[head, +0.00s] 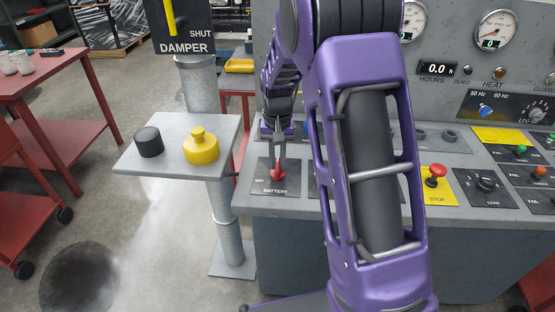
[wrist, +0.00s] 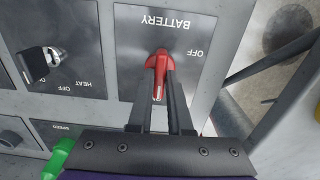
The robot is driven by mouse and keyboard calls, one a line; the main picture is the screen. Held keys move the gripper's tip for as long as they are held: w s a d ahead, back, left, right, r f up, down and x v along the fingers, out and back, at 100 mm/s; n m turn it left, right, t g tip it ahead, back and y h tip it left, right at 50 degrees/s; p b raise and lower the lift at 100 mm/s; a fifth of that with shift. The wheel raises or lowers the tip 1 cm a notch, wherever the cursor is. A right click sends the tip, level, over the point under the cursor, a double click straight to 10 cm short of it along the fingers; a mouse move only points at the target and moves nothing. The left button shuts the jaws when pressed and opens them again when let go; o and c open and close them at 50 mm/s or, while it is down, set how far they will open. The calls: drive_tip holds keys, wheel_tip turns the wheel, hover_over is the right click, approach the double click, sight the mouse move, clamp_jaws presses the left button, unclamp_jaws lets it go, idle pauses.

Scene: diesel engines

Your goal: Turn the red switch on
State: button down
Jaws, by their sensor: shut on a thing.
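The red switch (head: 278,175) sits on the dark plate marked BATTERY (head: 277,189) at the left end of the sloping control panel. The red switch also shows in the wrist view (wrist: 160,66), where the BATTERY plate (wrist: 187,62) appears upside down. My gripper (head: 279,163) reaches down to the switch from above. In the wrist view, my gripper (wrist: 160,88) has its two fingers on either side of the red handle, shut on it. OFF is lettered to one side of the switch. The fingers partly hide the lettering at the handle's lower end.
A black switch with a key (wrist: 42,62) on the HEAT plate is beside the BATTERY plate. A red stop button (head: 435,173) on a yellow plate lies farther right. A small grey stand (head: 178,158) with a yellow knob and a black knob is left of the panel.

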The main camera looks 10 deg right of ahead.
sight(277, 164)
drive_tip(key=shift+m, duration=0.3)
drive_tip(key=c, duration=0.8)
unclamp_jaws()
drive_tip(key=shift+c, duration=0.2)
wheel_tip(277, 164, up, 18)
drive_tip(key=shift+f+p, duration=0.25)
drive_tip(key=shift+p, duration=0.1)
